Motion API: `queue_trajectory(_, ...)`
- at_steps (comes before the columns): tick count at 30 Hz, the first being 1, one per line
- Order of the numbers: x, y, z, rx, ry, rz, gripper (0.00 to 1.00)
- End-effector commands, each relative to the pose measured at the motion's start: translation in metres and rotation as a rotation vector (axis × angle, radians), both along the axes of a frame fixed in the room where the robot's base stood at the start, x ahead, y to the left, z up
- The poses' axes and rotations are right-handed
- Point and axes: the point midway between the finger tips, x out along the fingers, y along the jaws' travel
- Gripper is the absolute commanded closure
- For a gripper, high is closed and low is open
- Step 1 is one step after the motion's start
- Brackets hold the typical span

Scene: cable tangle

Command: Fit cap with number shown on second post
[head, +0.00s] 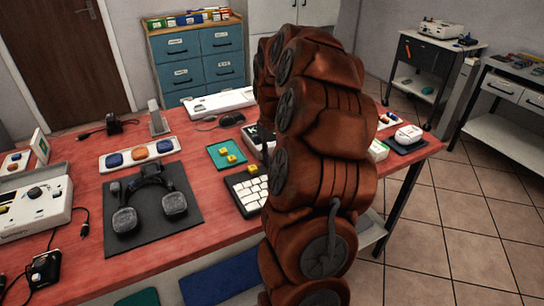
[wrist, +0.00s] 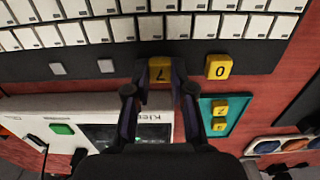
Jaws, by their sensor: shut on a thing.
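In the wrist view, a yellow cap with an upside-down 7 (wrist: 160,70) is between the fingertips of my gripper (wrist: 159,82), which is shut on it. The cap is over the black strip beside the white keys, in line with the other posts; I cannot tell if it touches a post. A yellow cap reading 0 (wrist: 218,67) sits to its right. Two bare grey posts (wrist: 57,69) (wrist: 105,66) show to its left. A teal tray (wrist: 208,130) holds two more yellow caps (wrist: 219,110). In the head view, my arm hides my gripper.
A white device with a dark screen (wrist: 103,132) lies below the strip in the wrist view; my gripper partly covers the screen and I cannot read a number. In the head view, headphones on a dark mat (head: 150,200) and a white board with coloured pads (head: 138,152) lie left of my arm.

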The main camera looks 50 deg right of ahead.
Motion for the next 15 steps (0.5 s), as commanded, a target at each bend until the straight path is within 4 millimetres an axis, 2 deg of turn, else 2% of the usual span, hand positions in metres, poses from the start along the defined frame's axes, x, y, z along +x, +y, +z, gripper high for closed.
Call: queue_trajectory(15,-0.0001,-0.0001,-0.0053,0.000,0.000,0.000,1.00)
